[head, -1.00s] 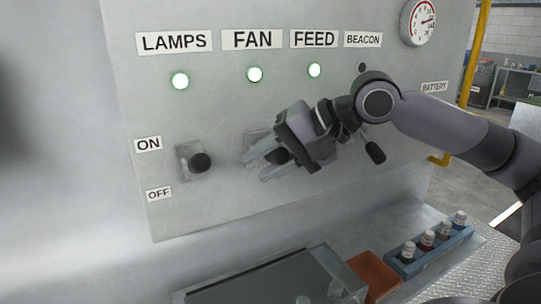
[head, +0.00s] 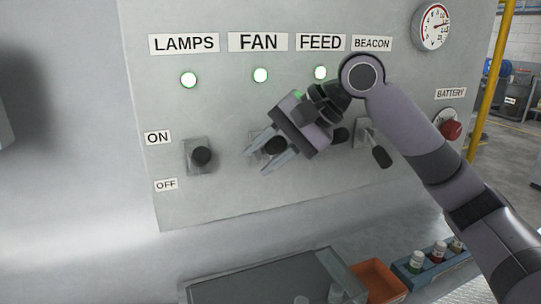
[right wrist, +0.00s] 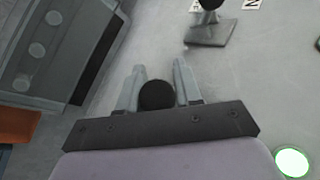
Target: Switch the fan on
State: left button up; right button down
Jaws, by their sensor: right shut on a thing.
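The FAN label (head: 258,42) is on a grey panel (head: 220,205), and the round fan lamp (head: 260,75) under it glows green. My right gripper (head: 258,158) is in front of the fan switch, its fingers on either side of the black fan knob (head: 275,146) and shut on it. The right wrist view also shows the knob (right wrist: 157,95) between the two fingers. The gripper covers much of the switch, so I cannot tell the lever's exact tilt. My left gripper is not in view.
The lamps switch (head: 201,155) is left of my gripper. The feed knob (head: 340,135) and beacon lever (head: 381,157) are close on its right. A red battery knob (head: 452,130) is further right. Below are an orange bin (head: 378,278) and a blue bottle rack (head: 425,275).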

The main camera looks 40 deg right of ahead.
aim_at(283, 139)
dwell(0.3)
jog(key=c, duration=0.8)
grip_release()
jog(key=shift+c, duration=0.2)
jog(key=shift+d+r, duration=0.1)
jog(key=shift+v, duration=3.5)
jog(key=shift+s, duration=0.1)
